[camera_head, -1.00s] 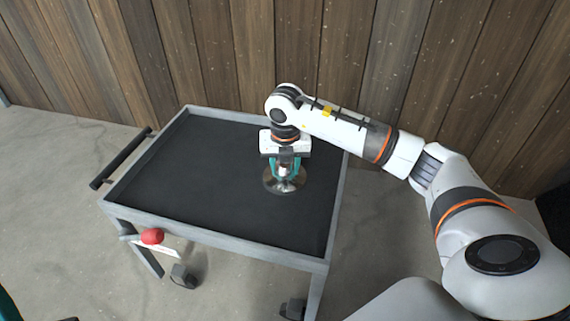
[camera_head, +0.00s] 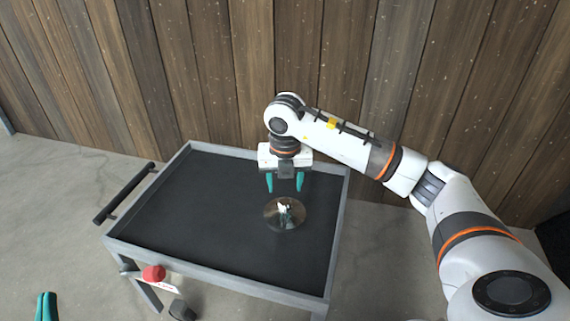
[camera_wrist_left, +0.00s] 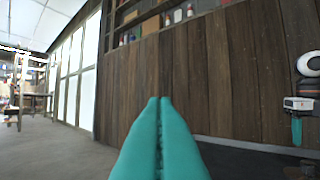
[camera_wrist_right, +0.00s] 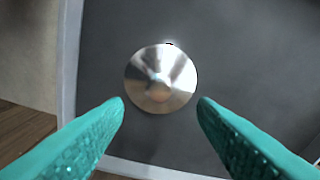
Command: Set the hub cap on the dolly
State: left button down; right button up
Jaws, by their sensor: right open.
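The hub cap (camera_head: 286,214), a shiny round metal disc with a raised middle, lies on the black top of the dolly (camera_head: 190,205). The hub cap also shows in the right wrist view (camera_wrist_right: 160,80), on the dark surface (camera_wrist_right: 240,60). My right gripper (camera_head: 285,188) is open and empty, a little above and behind the hub cap, apart from it. Its teal fingers (camera_wrist_right: 162,105) are spread wide in the right wrist view. My left gripper (camera_head: 46,300) is at the bottom left, off the dolly; its fingers (camera_wrist_left: 160,105) are together with nothing between them.
The dolly has a grey raised rim (camera_head: 225,279), a black handle bar (camera_head: 125,193) on the left and a red knob (camera_head: 154,273) at the front. A wooden plank wall (camera_head: 300,60) stands close behind. The dolly top around the hub cap is clear.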

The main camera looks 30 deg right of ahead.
aim_at(285, 206)
jog(key=s+a+r+n+g+y, duration=0.1)
jog(key=s+a+n+y, duration=0.4)
jog(key=a, duration=0.7)
jog(key=s+a+n+g+y, duration=0.1)
jog(key=s+a+y, duration=0.4)
jog(key=a, duration=0.7)
jog(key=s+a+r+m+t+y, duration=0.2)
jog(key=a+r+m+t+y, duration=0.1)
jog(key=r+y, duration=0.4)
jog(key=s+a+r+m+t+y, duration=0.1)
jog(key=a+r+m+t+y, duration=0.25)
jog(key=r+y, duration=0.35)
jog(key=w+d+m+t+h, duration=0.3)
jog(key=d+m+t+h, duration=0.55)
jog(key=m+t, duration=0.75)
pick_arm(q)
jog(key=f+g, duration=0.2)
jog(key=f, duration=0.1)
jog(key=f+g+y+p, duration=0.1)
jog(key=shift+w+a+f, duration=0.25)
jog(key=shift+a+f, duration=0.05)
jog(key=shift+f, duration=0.05)
pick_arm(e)
jog(key=s+d+f+m+g+h, duration=0.1)
jog(key=d+f+m+g+h, duration=0.3)
jog(key=f+m+h, duration=0.6)
jog(key=shift+d+f+h, duration=0.3)
jog(key=shift+f+h, duration=0.05)
jog(key=shift+f, duration=0.55)
